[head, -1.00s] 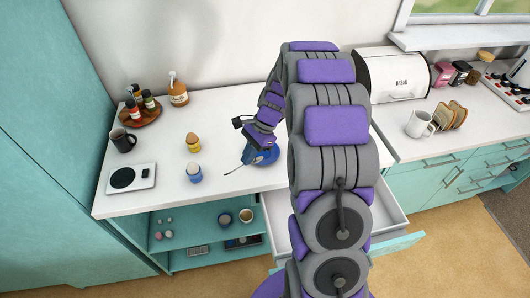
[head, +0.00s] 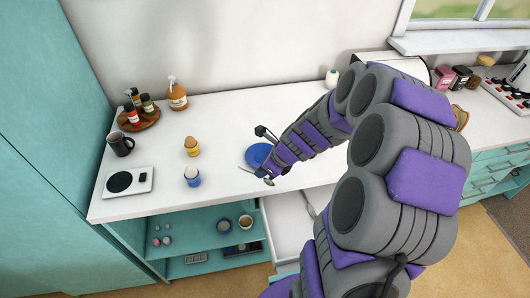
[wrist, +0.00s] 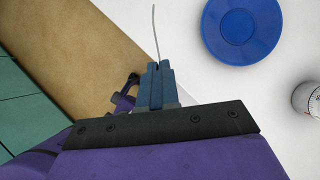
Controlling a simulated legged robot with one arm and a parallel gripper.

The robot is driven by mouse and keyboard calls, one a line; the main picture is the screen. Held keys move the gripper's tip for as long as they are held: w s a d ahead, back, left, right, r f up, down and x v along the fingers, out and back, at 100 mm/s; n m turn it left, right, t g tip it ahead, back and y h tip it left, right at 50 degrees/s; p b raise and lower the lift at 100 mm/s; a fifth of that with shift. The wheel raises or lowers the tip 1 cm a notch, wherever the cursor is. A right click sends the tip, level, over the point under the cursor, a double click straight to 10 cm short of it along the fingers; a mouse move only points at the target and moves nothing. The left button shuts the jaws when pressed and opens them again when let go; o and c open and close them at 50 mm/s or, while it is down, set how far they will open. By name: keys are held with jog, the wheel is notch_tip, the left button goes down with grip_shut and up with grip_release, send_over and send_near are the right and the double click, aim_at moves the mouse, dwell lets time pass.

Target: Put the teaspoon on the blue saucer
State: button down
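The blue saucer (head: 256,153) lies flat on the white counter, partly covered by my arm in the head view. It shows whole and empty in the wrist view (wrist: 230,25), right of my fingertips. My gripper (head: 262,174) is near the counter's front edge, in front of the saucer. In the wrist view my gripper (wrist: 158,66) has its fingers close together on a thin grey piece, which looks like the teaspoon (wrist: 155,32) seen edge-on. It sticks out beyond the fingertips, apart from the saucer; its other end is hidden.
An open drawer (head: 283,232) juts out below the counter. Two egg cups with eggs (head: 192,147) (head: 192,177), a scale (head: 128,181) and a dark mug (head: 120,144) stand to the left. A round white object (wrist: 308,100) is right of the saucer in the wrist view.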

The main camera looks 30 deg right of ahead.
jog(key=w+d+b, duration=0.1)
jog(key=w+d, duration=0.1)
jog(key=w, duration=0.1)
jog(key=w+d+f+b, duration=0.1)
jog(key=w+d, duration=0.2)
jog(key=w, duration=0.1)
jog(key=w+d+b, duration=0.1)
jog(key=w+d, duration=0.2)
jog(key=w, duration=0.1)
jog(key=shift+w+d+f, duration=0.1)
jog(key=shift+w+f, duration=0.1)
jog(key=shift+f, duration=0.05)
jog(key=shift+f+b, duration=0.95)
jog(key=shift+f, duration=0.9)
jog(key=shift+r, duration=0.15)
jog(key=c, duration=1.7)
grip_release()
jog(key=o, duration=0.3)
jog(key=shift+d, duration=0.1)
